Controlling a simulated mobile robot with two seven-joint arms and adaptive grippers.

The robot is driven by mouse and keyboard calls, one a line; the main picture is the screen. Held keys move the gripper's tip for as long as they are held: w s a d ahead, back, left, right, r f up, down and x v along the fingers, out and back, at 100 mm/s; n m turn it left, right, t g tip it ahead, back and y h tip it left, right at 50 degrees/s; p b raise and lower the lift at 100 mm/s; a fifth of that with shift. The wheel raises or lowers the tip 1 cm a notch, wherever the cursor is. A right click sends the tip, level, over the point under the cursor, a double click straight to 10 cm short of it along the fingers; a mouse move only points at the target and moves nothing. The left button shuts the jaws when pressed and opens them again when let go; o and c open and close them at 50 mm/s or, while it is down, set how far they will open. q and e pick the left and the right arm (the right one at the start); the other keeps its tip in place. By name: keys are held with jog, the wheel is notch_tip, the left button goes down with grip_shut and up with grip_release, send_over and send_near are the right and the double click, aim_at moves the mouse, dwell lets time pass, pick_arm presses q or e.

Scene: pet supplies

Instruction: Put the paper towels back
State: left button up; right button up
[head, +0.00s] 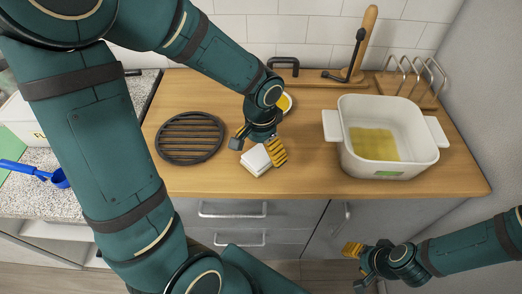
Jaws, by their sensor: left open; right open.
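A small white block-like stack (256,161), which may be the paper towels, lies on the wooden counter (310,180) near its front edge. My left gripper (258,149) is open just above and behind it, with its yellow-padded finger at the stack's right side. I cannot tell whether the finger touches it. The gripper hides part of the stack's back. My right gripper (357,266) is open and empty, low in front of the drawers at the lower right. A wooden rack with metal loops (425,95) stands at the back right of the counter.
A white tub (348,150) with yellowish contents stands at the right. A round black trivet (190,138) lies at the left. A small yellow-filled bowl (285,102) is behind my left gripper. The front-middle counter is clear.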

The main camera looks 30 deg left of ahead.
aim_at(261, 154)
pick_arm(q)
notch_tip(261, 154, up, 9)
jog(key=p, duration=0.2)
jog(key=shift+r, duration=0.2)
pick_arm(e)
notch_tip(261, 154, up, 3)
jog(key=shift+f, duration=0.2)
